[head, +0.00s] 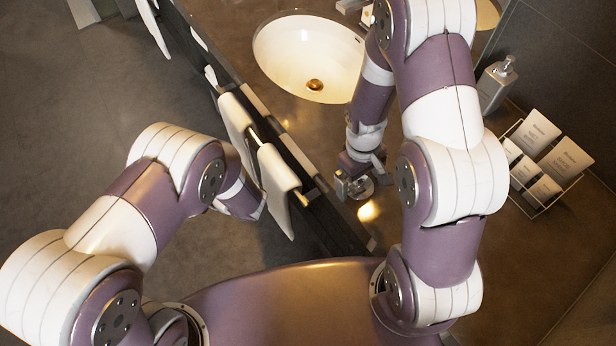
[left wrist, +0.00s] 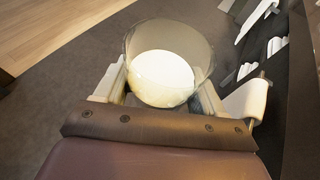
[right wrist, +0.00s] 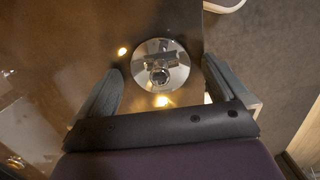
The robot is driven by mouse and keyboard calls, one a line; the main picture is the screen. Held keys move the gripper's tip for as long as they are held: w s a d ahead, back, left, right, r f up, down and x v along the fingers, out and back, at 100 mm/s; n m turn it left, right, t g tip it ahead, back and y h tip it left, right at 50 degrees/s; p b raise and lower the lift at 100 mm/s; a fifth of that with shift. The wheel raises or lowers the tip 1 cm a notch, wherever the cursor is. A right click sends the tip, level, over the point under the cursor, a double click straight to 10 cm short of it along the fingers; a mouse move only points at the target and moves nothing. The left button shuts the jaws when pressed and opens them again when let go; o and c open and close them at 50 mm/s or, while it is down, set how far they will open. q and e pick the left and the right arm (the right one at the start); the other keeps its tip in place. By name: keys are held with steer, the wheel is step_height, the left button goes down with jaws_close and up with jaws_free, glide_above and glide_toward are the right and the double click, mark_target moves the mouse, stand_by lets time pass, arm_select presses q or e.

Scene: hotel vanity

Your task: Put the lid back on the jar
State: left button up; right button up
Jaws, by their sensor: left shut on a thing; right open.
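A clear, round glass jar with a white rounded mass inside (left wrist: 165,50) shows in the left wrist view. My left gripper (left wrist: 160,88) is shut on the jar, one finger on each side. In the head view only part of my left gripper (head: 252,208) shows beside the counter front, and the jar is hidden. The round, shiny lid with a knob (right wrist: 160,65) lies on the brown counter near its edge. My right gripper (right wrist: 163,72) is open, its fingers on either side of the lid, apart from it. In the head view the lid (head: 364,190) shows beside my right gripper (head: 354,184).
The counter (head: 440,300) holds a white basin (head: 308,50), a soap dispenser (head: 495,82) and a wire tray of white packets (head: 545,205). White towels (head: 277,180) hang on a rail along the counter front, close to my left arm. Open floor lies left.

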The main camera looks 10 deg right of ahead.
mark_target(360, 183)
steer(key=c, duration=1.2)
steer(key=shift+r, duration=0.15)
steer(key=shift+r, duration=0.25)
arm_select(q)
steer(key=shift+f, duration=0.2)
arm_select(e)
steer(key=r, duration=0.4)
steer(key=shift+s, duration=0.35)
steer(key=s+r, duration=0.2)
steer(key=s, duration=0.1)
steer(key=s+a+r, duration=0.1)
steer(key=s+r, duration=0.1)
steer(key=s, duration=0.2)
steer(key=s+r, duration=0.2)
steer(key=s, duration=0.2)
steer(key=shift+a+r, duration=0.15)
steer(key=shift+a, duration=0.05)
